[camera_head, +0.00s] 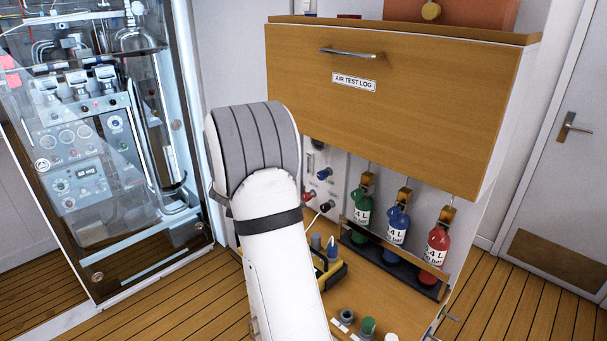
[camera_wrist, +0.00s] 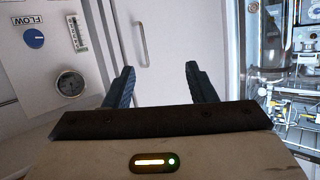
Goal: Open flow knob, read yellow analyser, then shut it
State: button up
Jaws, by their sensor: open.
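The flow knob (camera_wrist: 33,38) is a blue round knob beside an upside-down FLOW label on a white panel, at the upper left of the wrist view. A flow tube (camera_wrist: 77,33) and a round gauge (camera_wrist: 70,84) sit near it. My gripper (camera_wrist: 158,74) is open and empty, its two dark fingers well apart. The flow knob lies to the left of the fingers, not between them. In the head view my arm hides the gripper. The yellow analyser (camera_head: 331,271) stands on the wooden counter, partly hidden by my arm; its display cannot be read.
Green (camera_head: 363,205), blue (camera_head: 397,222) and red (camera_head: 437,245) cylinders stand in a rack on the right. A wooden AIR TEST LOG flap (camera_head: 425,95) overhangs them. A glass-fronted cabinet (camera_head: 75,235) is on the left. Wooden floor (camera_head: 525,290) is clear at right.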

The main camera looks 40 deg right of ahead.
jog(key=s+d+f+m+g+h, duration=0.1)
jog(key=d+f+m+g+h, duration=0.3)
jog(key=d, duration=0.6)
jog(key=m+g+h+p, duration=0.1)
jog(key=m+g+h, duration=0.1)
jog(key=g+h, duration=0.25)
send_near(320, 177)
jog(key=d, duration=0.4)
jog(key=w+d+p, duration=0.1)
jog(key=d, duration=0.2)
jog(key=d+p, duration=0.1)
jog(key=d, duration=0.1)
jog(key=shift+w+d, duration=0.15)
